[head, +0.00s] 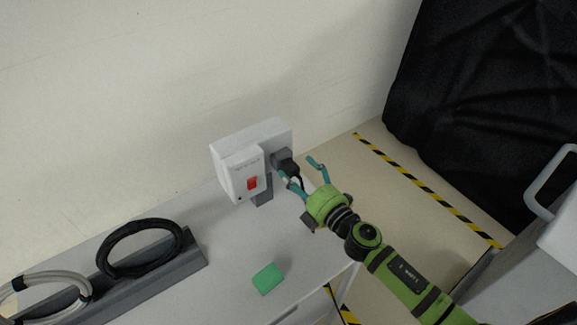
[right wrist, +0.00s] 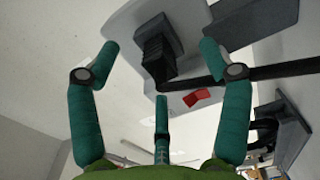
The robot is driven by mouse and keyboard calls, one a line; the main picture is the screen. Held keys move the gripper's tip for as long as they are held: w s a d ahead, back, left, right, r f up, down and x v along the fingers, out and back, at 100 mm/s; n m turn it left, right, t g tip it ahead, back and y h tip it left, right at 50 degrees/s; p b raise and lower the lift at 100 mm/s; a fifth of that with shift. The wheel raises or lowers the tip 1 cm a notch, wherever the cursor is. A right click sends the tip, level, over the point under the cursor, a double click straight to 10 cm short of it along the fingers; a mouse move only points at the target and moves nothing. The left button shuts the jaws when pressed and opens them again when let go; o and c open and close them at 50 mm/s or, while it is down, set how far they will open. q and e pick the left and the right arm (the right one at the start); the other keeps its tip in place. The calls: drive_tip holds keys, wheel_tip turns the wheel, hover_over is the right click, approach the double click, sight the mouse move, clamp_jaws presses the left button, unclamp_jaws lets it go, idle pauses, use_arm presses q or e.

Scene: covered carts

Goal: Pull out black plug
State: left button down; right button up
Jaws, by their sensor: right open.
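The black plug (head: 288,167) sits in the dark socket on the side of a white box (head: 240,165) with a red switch (head: 252,183). A black cable hangs from the plug. My right gripper (head: 302,172) is open beside the plug. In the right wrist view, the ribbed black plug (right wrist: 157,55) is ahead of and between the spread fingers of my right gripper (right wrist: 157,50), with no clear contact. The cable (right wrist: 215,82) runs off to the right behind one finger. The red switch also shows in the right wrist view (right wrist: 197,96). My left gripper is out of view.
The box stands on a grey post on a light worktop (head: 225,245). A green block (head: 267,278) lies in front. A black cable coil (head: 140,248) and a pale coil (head: 55,290) rest on a grey holder at left. A black-covered cart (head: 490,90) stands at the right.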

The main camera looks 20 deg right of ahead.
drive_tip(key=v, duration=0.9)
drive_tip(key=shift+s, duration=0.2)
